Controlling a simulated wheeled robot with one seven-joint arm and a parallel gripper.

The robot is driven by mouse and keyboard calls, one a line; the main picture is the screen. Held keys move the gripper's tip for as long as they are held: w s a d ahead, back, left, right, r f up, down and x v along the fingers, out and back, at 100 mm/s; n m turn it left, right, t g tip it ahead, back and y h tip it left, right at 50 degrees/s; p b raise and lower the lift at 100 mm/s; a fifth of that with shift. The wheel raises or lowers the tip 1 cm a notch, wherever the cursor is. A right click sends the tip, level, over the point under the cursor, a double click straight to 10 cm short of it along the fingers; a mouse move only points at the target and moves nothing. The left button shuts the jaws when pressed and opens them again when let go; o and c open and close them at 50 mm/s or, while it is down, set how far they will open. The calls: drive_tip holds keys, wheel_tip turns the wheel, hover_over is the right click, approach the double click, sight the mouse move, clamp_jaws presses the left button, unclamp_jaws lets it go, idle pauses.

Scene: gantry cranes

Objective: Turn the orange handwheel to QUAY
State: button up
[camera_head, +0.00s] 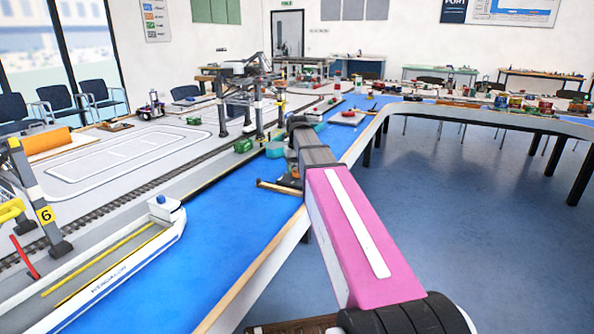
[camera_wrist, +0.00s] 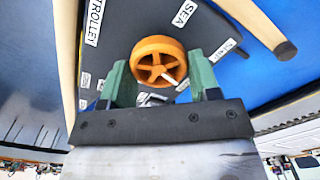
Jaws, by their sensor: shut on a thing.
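The orange handwheel (camera_wrist: 152,50) shows in the wrist view, a spoked wheel on a dark panel (camera_wrist: 140,15). My gripper (camera_wrist: 160,76) has its two green fingers on either side of the wheel, shut on its rim. A white mark lies at the wheel's lower right. A SEA label (camera_wrist: 184,13) is above right of the wheel, and a TROLLEY label (camera_wrist: 95,20) is at upper left. A smaller label (camera_wrist: 224,50) at right is too blurred to read surely. In the head view my arm hides the wheel.
A wooden bar (camera_head: 280,188) juts left beside my arm over the blue table strip (camera_head: 215,225). A model ship (camera_head: 125,262) lies at lower left. A gantry crane model (camera_head: 245,95) stands beyond. Open floor (camera_head: 450,200) lies to the right.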

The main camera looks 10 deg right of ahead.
sight(297, 170)
drive_tip(key=shift+m, duration=1.2)
drive_tip(key=o, duration=0.9)
drive_tip(key=shift+r, duration=0.1)
wheel_tip(297, 170, up, 11)
drive_tip(key=shift+f, duration=0.15)
